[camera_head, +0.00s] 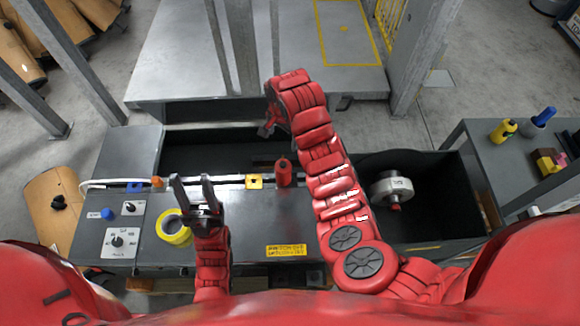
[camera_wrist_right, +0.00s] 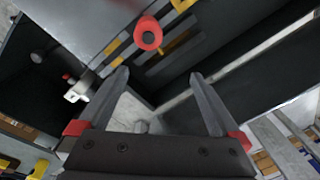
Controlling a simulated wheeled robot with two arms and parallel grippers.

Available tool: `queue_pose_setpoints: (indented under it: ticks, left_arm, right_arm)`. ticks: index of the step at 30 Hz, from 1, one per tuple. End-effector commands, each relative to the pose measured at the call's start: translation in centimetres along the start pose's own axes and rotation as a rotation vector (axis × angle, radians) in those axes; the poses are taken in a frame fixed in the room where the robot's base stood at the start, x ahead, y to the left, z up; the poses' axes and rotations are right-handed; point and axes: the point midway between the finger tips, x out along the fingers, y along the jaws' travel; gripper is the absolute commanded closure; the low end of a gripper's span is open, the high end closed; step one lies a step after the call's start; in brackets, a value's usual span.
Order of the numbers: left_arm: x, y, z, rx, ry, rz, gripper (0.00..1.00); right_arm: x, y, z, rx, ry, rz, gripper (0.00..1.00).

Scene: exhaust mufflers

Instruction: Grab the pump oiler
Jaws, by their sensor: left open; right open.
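A small red can with a dark top, which looks like the pump oiler (camera_head: 284,174), stands upright on the grey workbench in the head view. In the right wrist view the red can (camera_wrist_right: 148,33) shows from above, beyond the fingertips. My right gripper (camera_wrist_right: 158,75) is open and empty, apart from the can. In the head view my right arm reaches forward past the can, and its gripper is mostly hidden behind the arm. My left gripper (camera_head: 193,182) is open with nothing seen between its fingers, to the left of the can and above the bench.
A yellow tape roll (camera_head: 173,229) lies beside my left gripper. A control panel (camera_head: 121,236) is at the bench's left. A grey-white muffler-like part (camera_head: 391,187) sits in the dark bin at right. A side table (camera_head: 493,165) holds a yellow bottle (camera_head: 503,131).

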Motion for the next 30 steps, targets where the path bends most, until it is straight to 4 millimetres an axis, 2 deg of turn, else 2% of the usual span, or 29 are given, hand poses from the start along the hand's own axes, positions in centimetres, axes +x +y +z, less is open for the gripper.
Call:
queue_pose_setpoints:
  ticks: [2, 5, 8, 16, 21, 24, 30]
  left_arm:
    - [0.3, 0.0, 0.0, 0.0, 0.0, 0.0, 0.5]
    - [-0.1, 0.0, 0.0, 0.0, 0.0, 0.0, 0.5]
    - [-1.4, 0.1, 0.2, 0.0, 0.0, 0.0, 0.5]
    - [-6.7, 0.3, 1.1, 0.0, 0.0, 0.0, 0.5]
    - [-5.0, 0.2, 0.8, 0.0, 0.0, 0.0, 0.5]
    - [-4.8, 0.2, 0.8, 0.0, 0.0, 0.0, 0.5]
    - [-4.4, 0.2, 0.7, 0.0, 0.0, 0.0, 0.5]
  right_arm:
    - [-1.2, 0.6, 1.1, 0.018, -0.035, 0.053, 0.0]
    - [-1.1, 1.3, 1.7, 0.032, -0.056, 0.088, 0.0]
    - [0.5, 1.6, 1.9, 0.036, -0.061, 0.096, 0.0]
    - [7.1, 2.0, 2.2, 0.033, -0.059, 0.089, 0.0]
    - [8.9, 2.1, 2.4, 0.032, -0.058, 0.092, 0.0]
    - [9.9, 2.3, 2.5, 0.032, -0.059, 0.094, 0.0]
    - [10.7, 2.3, 2.5, 0.031, -0.057, 0.09, 0.0]
